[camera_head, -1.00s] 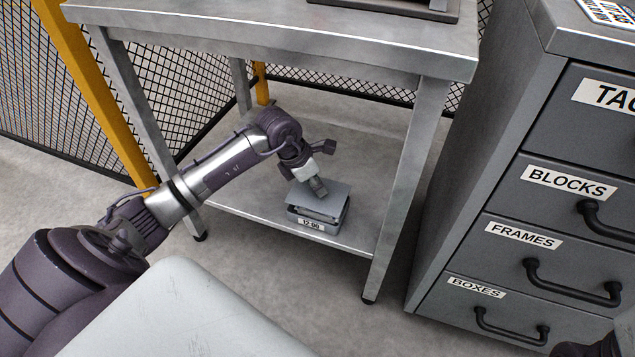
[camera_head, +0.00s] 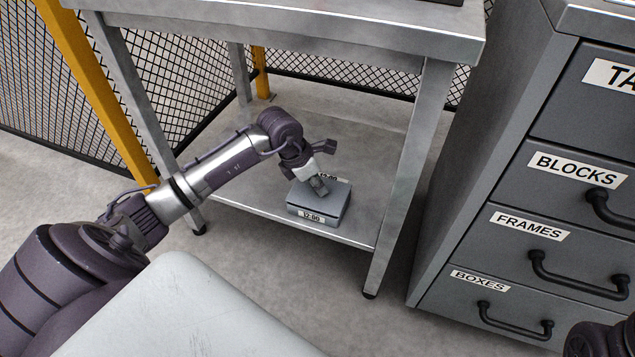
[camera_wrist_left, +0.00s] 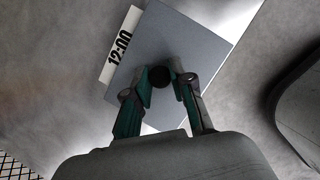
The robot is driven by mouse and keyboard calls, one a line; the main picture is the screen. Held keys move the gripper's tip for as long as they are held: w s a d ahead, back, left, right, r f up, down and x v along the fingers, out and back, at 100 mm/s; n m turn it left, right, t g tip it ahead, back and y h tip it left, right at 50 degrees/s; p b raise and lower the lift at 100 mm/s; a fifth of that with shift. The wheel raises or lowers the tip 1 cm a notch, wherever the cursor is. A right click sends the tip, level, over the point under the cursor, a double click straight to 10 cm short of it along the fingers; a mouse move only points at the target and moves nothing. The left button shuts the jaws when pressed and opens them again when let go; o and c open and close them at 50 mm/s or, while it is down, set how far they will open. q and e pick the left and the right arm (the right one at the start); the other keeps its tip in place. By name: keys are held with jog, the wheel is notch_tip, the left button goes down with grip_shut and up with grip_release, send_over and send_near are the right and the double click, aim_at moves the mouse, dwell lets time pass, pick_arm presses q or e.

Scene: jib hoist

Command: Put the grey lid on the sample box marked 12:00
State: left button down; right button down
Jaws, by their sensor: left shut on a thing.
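The sample box (camera_head: 309,217) marked 12:00 stands on the lower shelf of the steel table. The grey lid (camera_head: 335,187) lies over the box top, looks level and lined up with its sides, and shows no clear gap. In the left wrist view the lid (camera_wrist_left: 195,45) fills the middle, with a dark round knob (camera_wrist_left: 160,77) between the fingertips. My left gripper (camera_head: 320,187) is above the lid, shut on this knob; it also shows in the left wrist view (camera_wrist_left: 161,84). The fingers hide part of the lid. My right gripper is not in view.
The lower shelf (camera_head: 265,195) is clear around the box. A table leg (camera_head: 405,190) stands to its right, and the tabletop (camera_head: 300,38) hangs above. A drawer cabinet (camera_head: 440,220) is at the right.

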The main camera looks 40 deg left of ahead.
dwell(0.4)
pick_arm(q)
jog(key=shift+f, duration=0.3)
dwell(0.8)
jog(key=c, duration=0.9)
grip_release()
